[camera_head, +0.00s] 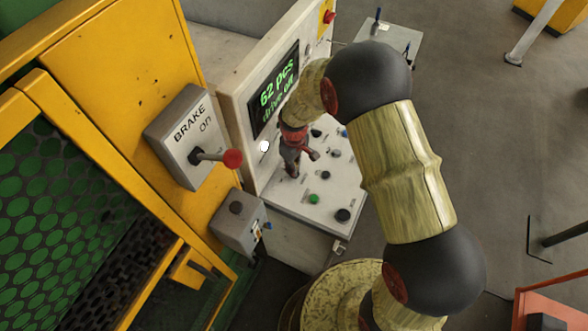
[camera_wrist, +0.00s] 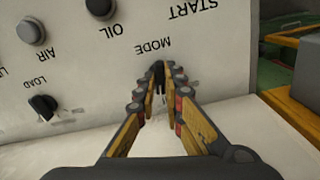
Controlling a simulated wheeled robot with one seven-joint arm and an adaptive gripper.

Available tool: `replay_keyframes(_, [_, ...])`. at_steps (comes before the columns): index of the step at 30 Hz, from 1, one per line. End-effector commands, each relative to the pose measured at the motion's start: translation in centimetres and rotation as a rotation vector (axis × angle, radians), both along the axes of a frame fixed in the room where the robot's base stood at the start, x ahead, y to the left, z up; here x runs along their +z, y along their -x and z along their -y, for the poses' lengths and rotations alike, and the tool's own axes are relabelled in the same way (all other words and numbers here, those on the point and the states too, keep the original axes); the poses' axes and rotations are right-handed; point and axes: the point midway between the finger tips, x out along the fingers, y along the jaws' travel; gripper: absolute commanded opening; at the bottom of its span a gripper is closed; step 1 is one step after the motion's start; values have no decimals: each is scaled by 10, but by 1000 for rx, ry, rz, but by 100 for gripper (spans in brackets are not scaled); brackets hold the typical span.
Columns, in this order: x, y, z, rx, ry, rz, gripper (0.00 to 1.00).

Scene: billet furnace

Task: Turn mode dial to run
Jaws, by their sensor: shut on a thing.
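The mode dial (camera_wrist: 157,70) is a small black knob below the upside-down MODE label in the wrist view. My gripper (camera_wrist: 158,82) reaches up to it, with a yellow-and-black finger on each side, and its tips are closed on the knob. The dial's pointer direction is largely hidden between the fingers. In the head view, my gripper (camera_head: 292,168) is at the left part of the light grey control panel (camera_head: 295,200) and hides the dial. The screen (camera_head: 274,90) above reads "62 pcs" and "drive off" in green.
Close by in the wrist view are a black LOAD dial (camera_wrist: 43,106), a grey AIR button (camera_wrist: 32,31) and a black OIL button (camera_wrist: 99,7). A green button (camera_head: 313,198) shows on the panel. A BRAKE box (camera_head: 180,125) with a red-tipped lever (camera_head: 232,158) stands at the left.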

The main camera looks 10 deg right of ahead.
Motion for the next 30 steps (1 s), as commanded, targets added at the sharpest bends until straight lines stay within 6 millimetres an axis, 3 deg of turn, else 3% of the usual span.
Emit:
replay_keyframes(15, [1, -1, 0, -425, -1, 3, 0])
replay_keyframes(30, [1, -1, 0, -577, 0, 2, 0])
